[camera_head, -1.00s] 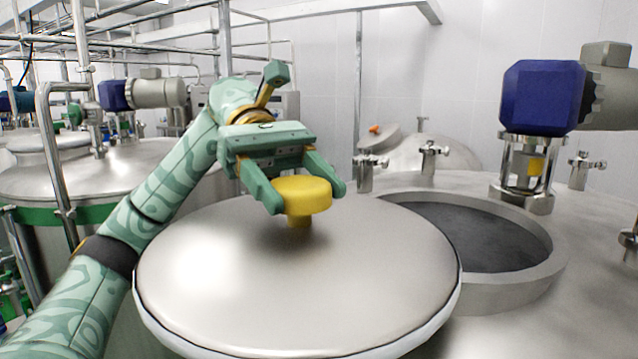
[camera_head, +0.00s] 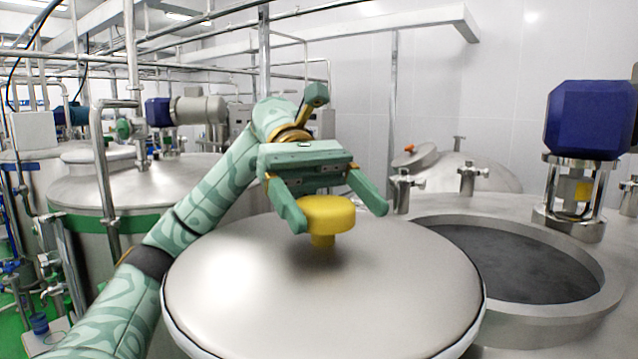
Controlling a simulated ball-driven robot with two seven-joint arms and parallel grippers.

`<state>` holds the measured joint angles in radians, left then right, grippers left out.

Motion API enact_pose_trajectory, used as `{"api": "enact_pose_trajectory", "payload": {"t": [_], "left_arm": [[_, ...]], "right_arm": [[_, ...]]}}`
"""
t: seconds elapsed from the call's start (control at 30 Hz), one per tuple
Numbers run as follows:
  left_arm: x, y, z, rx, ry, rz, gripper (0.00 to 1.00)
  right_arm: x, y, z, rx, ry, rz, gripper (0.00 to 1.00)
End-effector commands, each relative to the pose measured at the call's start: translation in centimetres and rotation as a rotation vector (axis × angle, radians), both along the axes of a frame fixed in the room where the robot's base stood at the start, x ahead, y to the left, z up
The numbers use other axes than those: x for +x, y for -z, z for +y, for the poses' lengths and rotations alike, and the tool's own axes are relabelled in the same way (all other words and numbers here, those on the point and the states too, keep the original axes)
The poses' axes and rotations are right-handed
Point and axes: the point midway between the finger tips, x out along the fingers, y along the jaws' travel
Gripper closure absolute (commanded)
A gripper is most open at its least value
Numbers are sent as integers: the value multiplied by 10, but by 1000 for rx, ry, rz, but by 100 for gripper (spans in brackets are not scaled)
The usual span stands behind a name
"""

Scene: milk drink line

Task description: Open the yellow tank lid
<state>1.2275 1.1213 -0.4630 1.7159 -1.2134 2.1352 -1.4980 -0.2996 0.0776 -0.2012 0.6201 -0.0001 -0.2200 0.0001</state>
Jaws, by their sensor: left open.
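The round steel tank lid (camera_head: 270,290) lies in the lower middle of the head view, beside the tank's round opening (camera_head: 520,262) and clear of it. A yellow knob (camera_head: 326,212) stands up from the lid on a short yellow stem. My left gripper (camera_head: 336,212) is open, with one finger to the left of the knob and the other to its right. A gap shows between the knob and the right finger; whether the left finger touches the knob cannot be told. My right gripper is out of view.
A blue motor (camera_head: 588,120) on a steel mount stands behind the opening at the right. Small steel valve fittings (camera_head: 403,190) rise from the tank top behind the lid. Another steel tank (camera_head: 140,190) with a green band and pipes stands at the left.

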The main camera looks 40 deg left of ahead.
Motion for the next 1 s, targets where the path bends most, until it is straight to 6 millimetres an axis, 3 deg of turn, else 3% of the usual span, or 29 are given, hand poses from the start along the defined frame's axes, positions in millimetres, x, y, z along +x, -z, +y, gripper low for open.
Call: {"api": "enact_pose_trajectory", "payload": {"t": [0.17,0.33,0.6,0.8,1.0], "left_arm": [[9,-14,28,-2,-5,0,18],[21,-36,71,-5,-9,1,18],[34,-62,117,1,-9,7,18],[40,-66,129,4,-2,3,18],[42,-63,138,1,-2,1,18]], "right_arm": [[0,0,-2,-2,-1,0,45],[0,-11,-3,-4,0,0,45],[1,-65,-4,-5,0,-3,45],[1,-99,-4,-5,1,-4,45],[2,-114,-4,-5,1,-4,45]]}}
